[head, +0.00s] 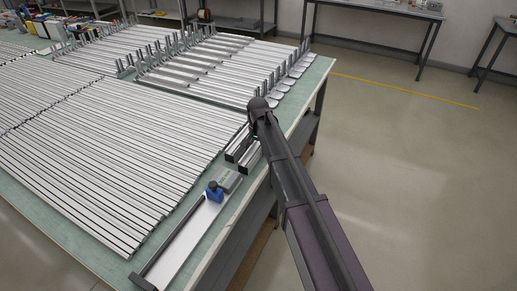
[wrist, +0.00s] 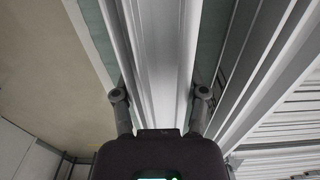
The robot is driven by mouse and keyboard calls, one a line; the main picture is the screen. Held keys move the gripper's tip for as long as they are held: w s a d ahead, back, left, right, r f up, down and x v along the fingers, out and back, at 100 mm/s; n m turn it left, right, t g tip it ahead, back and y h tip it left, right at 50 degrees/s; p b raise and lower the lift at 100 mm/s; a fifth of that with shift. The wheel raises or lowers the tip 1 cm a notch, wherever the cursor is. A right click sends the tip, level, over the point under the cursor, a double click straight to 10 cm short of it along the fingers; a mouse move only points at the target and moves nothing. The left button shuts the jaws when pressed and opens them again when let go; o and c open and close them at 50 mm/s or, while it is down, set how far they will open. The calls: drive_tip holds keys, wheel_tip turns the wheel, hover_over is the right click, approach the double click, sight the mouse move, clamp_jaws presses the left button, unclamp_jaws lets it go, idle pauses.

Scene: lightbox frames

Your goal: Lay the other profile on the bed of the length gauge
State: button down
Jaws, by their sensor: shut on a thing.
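My gripper (wrist: 160,96) is shut on a pale aluminium profile (wrist: 162,50), with one finger on each side of it in the wrist view. The profile runs away from the gripper to the top of the picture. In the head view my arm hides the gripper. Two dark-edged profile ends (head: 250,158) show beside the arm near the table's right edge; I cannot tell which belongs to the held one. The length gauge (head: 180,243) lies along the table's near edge, with a blue knob (head: 214,192) at its far end. Its long pale bed looks bare.
Many profiles lie in rows on the green table (head: 120,270), left of the gauge. Farther back, upright posts (head: 272,85) stand among more profiles. In the wrist view, more profiles (wrist: 285,90) lie to the right. The floor (head: 420,160) right of the table is clear.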

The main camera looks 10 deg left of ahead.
sight(258, 143)
drive_tip(key=shift+c, duration=0.6)
unclamp_jaws()
wheel_tip(258, 143, up, 12)
drive_tip(key=p, duration=1.2)
drive_tip(key=shift+r, duration=0.1)
idle(0.4)
drive_tip(key=s+d+n, duration=0.4)
drive_tip(key=s+d, duration=1.8)
drive_tip(key=d, duration=0.4)
drive_tip(key=shift+s, duration=0.3)
